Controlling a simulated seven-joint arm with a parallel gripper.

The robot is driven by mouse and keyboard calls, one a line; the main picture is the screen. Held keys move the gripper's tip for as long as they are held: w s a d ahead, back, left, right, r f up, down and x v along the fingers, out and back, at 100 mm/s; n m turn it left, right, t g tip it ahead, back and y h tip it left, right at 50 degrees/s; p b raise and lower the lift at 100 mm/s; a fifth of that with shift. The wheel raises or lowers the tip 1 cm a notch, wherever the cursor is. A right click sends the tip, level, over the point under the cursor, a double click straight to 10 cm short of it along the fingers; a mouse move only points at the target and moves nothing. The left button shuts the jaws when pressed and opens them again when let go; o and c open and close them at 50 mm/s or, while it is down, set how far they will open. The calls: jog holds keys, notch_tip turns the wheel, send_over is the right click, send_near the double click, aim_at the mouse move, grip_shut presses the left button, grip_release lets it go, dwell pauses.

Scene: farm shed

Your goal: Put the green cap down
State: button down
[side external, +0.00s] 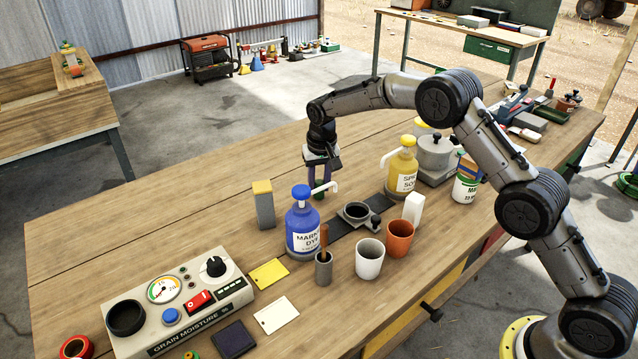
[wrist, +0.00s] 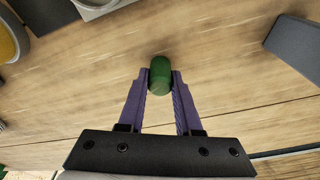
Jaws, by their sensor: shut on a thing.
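The green cap (wrist: 160,75) is a small dark green rounded cylinder. It sits between the purple fingertips of my gripper (wrist: 159,86), which is shut on it. In the side external view my gripper (side external: 319,190) points straight down over the wooden workbench (side external: 180,215), behind the blue dye bottle. The cap (side external: 319,196) shows there as a small bit of green low between the fingers. It is at or just above the bench top; I cannot tell whether it touches.
Cups (side external: 369,260) and a moisture meter (side external: 180,310) are nearer the front. The bench's back left is bare.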

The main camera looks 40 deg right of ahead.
jog(key=shift+f, duration=0.15)
jog(key=c, duration=0.6)
grip_release()
jog(key=s+r+n+t, duration=0.1)
jog(key=s+r, duration=0.4)
jog(key=r, duration=0.6)
jog(key=s+r, duration=0.6)
jog(key=r, duration=0.4)
jog(key=s+d+r+n+t, duration=0.1)
jog(key=s+r, duration=0.1)
jog(key=s, duration=0.8)
jog(key=s+d+r+n+t, duration=0.1)
jog(key=s+r, duration=0.2)
jog(key=s, duration=0.8)
jog(key=s+f+n+t, duration=0.1)
jog(key=s+f, duration=0.5)
jog(key=s, duration=0.6)
jog(key=shift+n+y, duration=0.3)
